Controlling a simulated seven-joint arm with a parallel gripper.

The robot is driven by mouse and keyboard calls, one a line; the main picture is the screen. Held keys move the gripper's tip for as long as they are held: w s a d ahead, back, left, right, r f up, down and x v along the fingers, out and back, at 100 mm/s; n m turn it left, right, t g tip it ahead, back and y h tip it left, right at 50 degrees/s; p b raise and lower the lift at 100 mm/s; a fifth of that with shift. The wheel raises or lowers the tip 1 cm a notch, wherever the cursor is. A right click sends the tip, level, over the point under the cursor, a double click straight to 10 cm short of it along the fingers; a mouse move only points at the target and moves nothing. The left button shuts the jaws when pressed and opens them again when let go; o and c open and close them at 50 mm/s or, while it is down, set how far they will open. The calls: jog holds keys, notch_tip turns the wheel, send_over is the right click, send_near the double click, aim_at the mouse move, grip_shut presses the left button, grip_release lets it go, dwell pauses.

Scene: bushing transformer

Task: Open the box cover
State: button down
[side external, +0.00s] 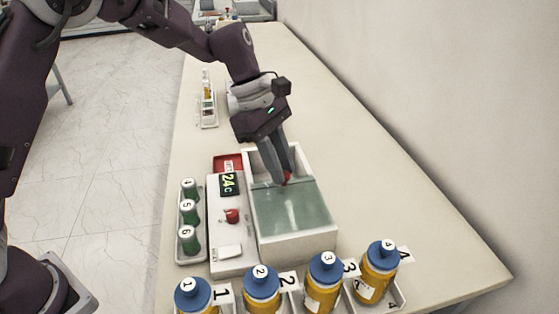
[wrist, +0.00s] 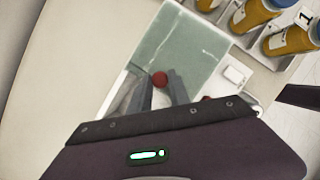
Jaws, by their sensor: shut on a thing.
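A white open-topped box (side external: 297,249) stands on the table. A translucent green cover (side external: 290,212) lies over its near part, while the far end of the box shows uncovered. A small red knob (side external: 287,178) sits at the far edge of the cover. My gripper (side external: 283,181) reaches down from the far side, with its fingers at the knob, shut on it. In the wrist view the cover (wrist: 185,48) extends beyond the fingertips, and the red knob (wrist: 160,79) shows at my gripper (wrist: 161,88). The knob's sides are partly hidden by the fingers.
Left of the box is a white control unit (side external: 226,255) with a temperature display (side external: 230,184) and a red knob (side external: 232,215). A rack of green-bodied vials (side external: 188,219) stands further left. Several blue-capped bottles (side external: 262,286) line the near edge. Table is clear to the right.

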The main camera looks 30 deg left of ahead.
jog(key=c, duration=1.2)
grip_release()
jog(key=shift+c, duration=0.2)
jog(key=v, duration=0.7)
jog(key=shift+a+r, duration=0.15)
jog(key=s+a+r+m+t, duration=0.1)
jog(key=s+a+r+m, duration=0.15)
jog(key=s, duration=0.35)
jog(key=s+a+r+m+t+y, duration=0.1)
jog(key=s+a+r+m, duration=0.15)
jog(key=s+m, duration=0.2)
jog(key=s+a+r+m+t, duration=0.1)
jog(key=s+a+r+m, duration=0.15)
jog(key=s, duration=0.35)
jog(key=s+a+f+m+t+y, duration=0.1)
jog(key=s+a+m, duration=0.1)
jog(key=s+m, duration=0.2)
jog(key=s+a+f+m+t+y, duration=0.1)
jog(key=s+m, duration=0.3)
jog(key=s, duration=0.4)
jog(key=shift+a+f+t+y, duration=0.3)
jog(key=shift+a+f+y, duration=0.1)
jog(key=shift+f+y, duration=0.25)
